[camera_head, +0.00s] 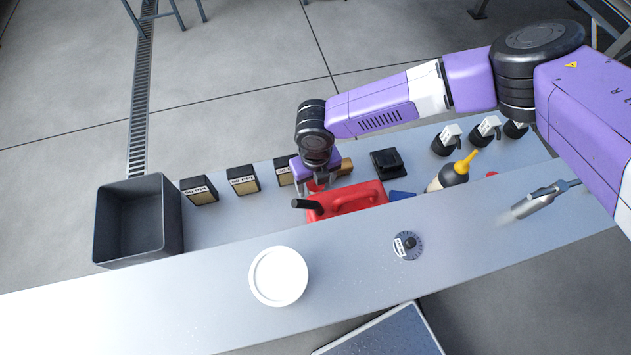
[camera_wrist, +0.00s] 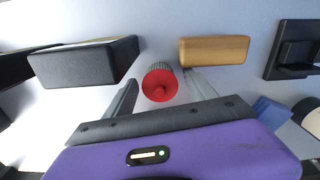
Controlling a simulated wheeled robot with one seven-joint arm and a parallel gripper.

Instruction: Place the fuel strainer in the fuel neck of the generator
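A small round red piece with a grey ribbed or mesh side, which looks like the fuel strainer (camera_wrist: 160,84), stands on the grey bench top in the wrist view. My gripper (camera_wrist: 161,82) is open, with one finger on each side of it and gaps visible between. In the head view my gripper (camera_head: 319,184) is low over the bench, just behind a red can-like body with a handle (camera_head: 350,197) and a black spout. A bit of red shows under the gripper there. I cannot make out a generator or its fuel neck for certain.
A wooden block (camera_wrist: 214,50) lies close right of the fingers, and a black box (camera_wrist: 85,62) close left. Labelled boxes (camera_head: 243,180) and a dark bin (camera_head: 139,220) stand left. A black holder (camera_head: 386,163), a yellow-tipped bottle (camera_head: 452,174) and a white round container (camera_head: 278,277) are also around.

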